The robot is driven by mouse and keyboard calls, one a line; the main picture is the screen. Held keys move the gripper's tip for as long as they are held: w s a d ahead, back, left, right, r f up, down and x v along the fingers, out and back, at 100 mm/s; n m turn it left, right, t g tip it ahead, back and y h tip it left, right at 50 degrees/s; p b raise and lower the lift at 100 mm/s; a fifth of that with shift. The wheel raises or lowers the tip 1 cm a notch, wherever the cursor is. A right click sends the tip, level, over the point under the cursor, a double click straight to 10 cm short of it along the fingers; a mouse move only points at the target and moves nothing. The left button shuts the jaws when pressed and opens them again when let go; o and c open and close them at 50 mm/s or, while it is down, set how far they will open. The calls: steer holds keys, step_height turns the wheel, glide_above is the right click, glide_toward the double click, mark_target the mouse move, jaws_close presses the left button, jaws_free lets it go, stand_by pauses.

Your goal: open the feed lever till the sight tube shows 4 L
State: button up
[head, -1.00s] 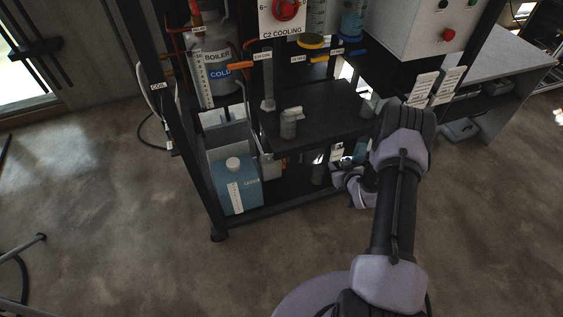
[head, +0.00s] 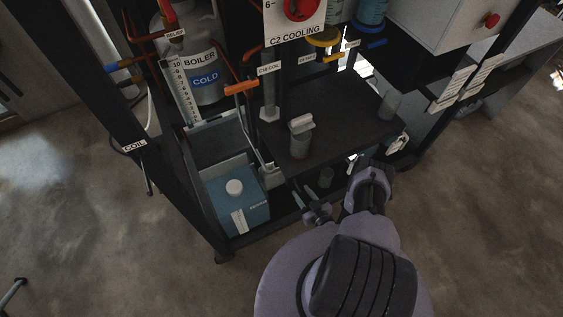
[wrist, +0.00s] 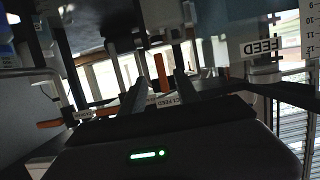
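In the head view an orange-handled lever (head: 240,87) stands out at the front of the rack, left of a small white tag; its own name is not readable. The grey boiler (head: 203,62) is labelled COLD and has a numbered sight tube (head: 182,92) on its left; the level in it is too small to read. My gripper (head: 312,207) is low at the rack's front, right of the blue container (head: 240,202). In the wrist view my gripper (wrist: 159,88) has its two dark fingers apart, with an orange bar (wrist: 160,70) visible beyond the gap. A FEED label (wrist: 262,48) is at right.
The red C2 COOLING dial (head: 300,8) is higher up. Rack posts and pipes crowd the left. The floor in front is clear.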

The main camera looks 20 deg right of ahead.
steer(key=shift+b+x, duration=1.1)
steer(key=shift+x, duration=3.5)
steer(key=shift+c, duration=0.5)
jaws_close()
